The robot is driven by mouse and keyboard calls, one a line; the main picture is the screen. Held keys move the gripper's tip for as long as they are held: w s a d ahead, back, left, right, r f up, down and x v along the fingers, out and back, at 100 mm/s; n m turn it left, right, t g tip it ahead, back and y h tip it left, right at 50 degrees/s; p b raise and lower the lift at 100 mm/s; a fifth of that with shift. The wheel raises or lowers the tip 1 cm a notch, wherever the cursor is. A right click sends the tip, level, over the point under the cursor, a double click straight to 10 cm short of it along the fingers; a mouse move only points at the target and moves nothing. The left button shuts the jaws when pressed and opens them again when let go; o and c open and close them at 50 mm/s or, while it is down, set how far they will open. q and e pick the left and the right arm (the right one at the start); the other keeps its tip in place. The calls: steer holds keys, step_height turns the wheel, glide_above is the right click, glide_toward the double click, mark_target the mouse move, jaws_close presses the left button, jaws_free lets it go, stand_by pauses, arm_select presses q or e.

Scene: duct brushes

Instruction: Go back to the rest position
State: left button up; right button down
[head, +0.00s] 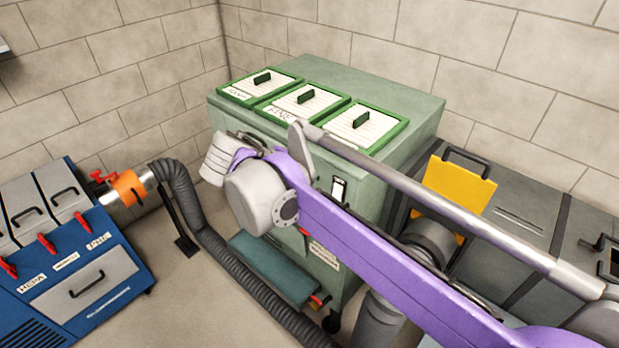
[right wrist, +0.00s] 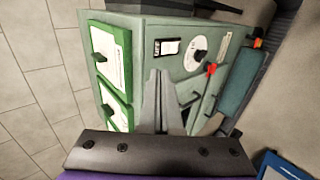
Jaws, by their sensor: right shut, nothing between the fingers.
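My right arm (head: 350,235) reaches in from the lower right of the head view and crosses in front of the green cabinet (head: 400,105). In the right wrist view my right gripper (right wrist: 160,75) is shut and empty, its fingers together in front of the cabinet (right wrist: 180,35). I cannot tell whether the fingertips touch the cabinet. In the head view the fingers cannot be made out. My left gripper is in neither view.
Three green-framed lids (head: 305,98) lie on the cabinet top. A blue unit (head: 75,245) with red latches stands at left. A dark ribbed hose (head: 225,265) runs from an orange-collared pipe (head: 130,187) across the floor. A yellow plate (head: 458,185) stands on the dark bench at right.

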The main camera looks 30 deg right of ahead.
stand_by(0.3)
steer(key=s+a+f+m+t+y, duration=0.1)
steer(key=s+f+y, duration=0.3)
steer(key=s+f, duration=0.5)
steer(key=s+a+f+m+t+y, duration=0.1)
steer(key=s+a+f+m+y, duration=0.2)
steer(key=s+f, duration=0.6)
step_height(320, 180, down, 3)
steer(key=shift+s+a+r+y, duration=0.2)
steer(key=shift+a+y, duration=0.45)
steer(key=shift+y, duration=0.35)
